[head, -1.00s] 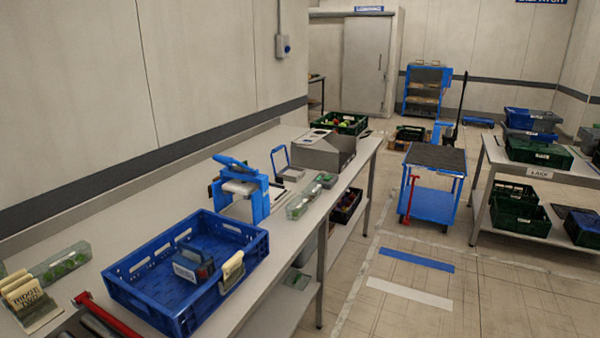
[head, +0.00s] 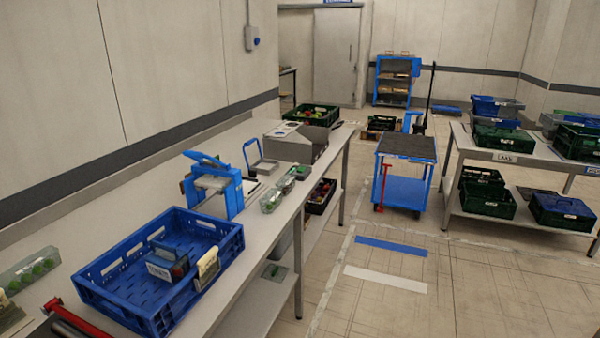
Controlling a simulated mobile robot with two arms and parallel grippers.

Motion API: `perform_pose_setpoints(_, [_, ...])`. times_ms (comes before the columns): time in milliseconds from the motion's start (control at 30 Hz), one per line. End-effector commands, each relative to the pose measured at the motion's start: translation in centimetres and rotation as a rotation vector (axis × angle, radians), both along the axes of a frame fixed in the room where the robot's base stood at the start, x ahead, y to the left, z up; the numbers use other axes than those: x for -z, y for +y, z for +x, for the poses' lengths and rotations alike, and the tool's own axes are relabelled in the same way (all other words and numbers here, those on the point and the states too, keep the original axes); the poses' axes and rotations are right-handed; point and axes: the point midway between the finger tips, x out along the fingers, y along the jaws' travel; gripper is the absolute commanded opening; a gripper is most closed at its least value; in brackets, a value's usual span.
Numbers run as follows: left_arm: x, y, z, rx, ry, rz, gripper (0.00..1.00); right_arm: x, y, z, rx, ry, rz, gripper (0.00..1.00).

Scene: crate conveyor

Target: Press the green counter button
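I cannot make out a green counter button in the head view. A grey box (head: 303,148) with a sloped, pale top bearing small dark marks stands on the long bench (head: 240,262), towards its far end. The marks are too small to tell whether any is a button. Neither of my grippers is in view.
A blue crate (head: 128,313) and a blue-framed device (head: 228,194) stand on the bench. A red-handled tool (head: 72,320) lies at its near end. A blue trolley (head: 407,148) stands beyond floor stripes. A table (head: 470,150) with crates is at right.

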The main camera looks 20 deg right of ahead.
Motion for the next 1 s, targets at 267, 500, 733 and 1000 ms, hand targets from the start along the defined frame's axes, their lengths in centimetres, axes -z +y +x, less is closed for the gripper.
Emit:
perform_pose_setpoints(267, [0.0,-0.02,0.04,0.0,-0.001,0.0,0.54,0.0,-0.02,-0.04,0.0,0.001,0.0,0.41])
perform_pose_setpoints(500, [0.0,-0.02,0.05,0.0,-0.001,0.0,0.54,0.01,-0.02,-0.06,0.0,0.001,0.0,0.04])
perform_pose_setpoints(733, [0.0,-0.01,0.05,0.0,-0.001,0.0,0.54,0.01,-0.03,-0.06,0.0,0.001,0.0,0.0])
perform_pose_setpoints(1000, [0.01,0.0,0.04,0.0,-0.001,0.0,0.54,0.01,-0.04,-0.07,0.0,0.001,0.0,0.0])
